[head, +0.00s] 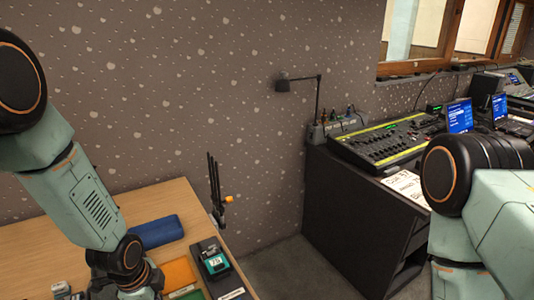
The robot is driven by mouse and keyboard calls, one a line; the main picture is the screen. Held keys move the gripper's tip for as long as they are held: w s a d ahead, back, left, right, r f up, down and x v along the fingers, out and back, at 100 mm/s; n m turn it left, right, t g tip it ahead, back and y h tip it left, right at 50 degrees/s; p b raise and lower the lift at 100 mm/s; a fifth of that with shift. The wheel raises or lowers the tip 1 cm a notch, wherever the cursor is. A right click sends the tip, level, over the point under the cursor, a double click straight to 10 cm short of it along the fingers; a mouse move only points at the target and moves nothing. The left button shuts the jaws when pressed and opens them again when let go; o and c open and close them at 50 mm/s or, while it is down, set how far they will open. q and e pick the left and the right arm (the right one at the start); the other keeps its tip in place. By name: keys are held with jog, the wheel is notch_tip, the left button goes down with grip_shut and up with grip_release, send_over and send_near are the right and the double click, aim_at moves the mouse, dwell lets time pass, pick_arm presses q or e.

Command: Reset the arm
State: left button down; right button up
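My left arm (88,200) comes in from the left edge and slopes down over the wooden desk to a dark joint near the bottom edge. My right arm (488,225) comes in at the lower right, with a large black round joint in front of the dark cabinet. The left gripper is not visible, and the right gripper is not visible either. Neither hand nor anything held can be seen.
The wooden desk (35,255) bears a blue case (158,231), an orange folder (180,275) and a black device (214,262). A thin black upright object (214,185) stands behind them. A fader console (390,140) tops the dark cabinet (345,225). Bare floor (285,270) lies between.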

pick_arm(q)
jog(key=s+f+n, duration=0.1)
jog(key=n, duration=0.1)
jog(key=s+d+f+n+b, duration=0.1)
jog(key=n, duration=0.1)
jog(key=s+f+n, duration=0.1)
jog(key=n, duration=0.1)
jog(key=shift+s+d+f+t, duration=0.25)
jog(key=shift+d+t, duration=0.1)
jog(key=shift+t, duration=0.05)
jog(key=s+f+n+g+b, duration=0.1)
jog(key=s+f+n+b, duration=0.4)
jog(key=s, duration=0.6)
jog(key=s+f+n+g+b, duration=0.1)
jog(key=s+f+n+b, duration=0.4)
jog(key=s+f, duration=0.4)
jog(key=s, duration=0.3)
jog(key=shift+s+d+f+g+y, duration=0.2)
jog(key=shift+d+f+g+y, duration=0.1)
jog(key=shift+f, duration=0.1)
jog(key=shift+s+a, duration=0.1)
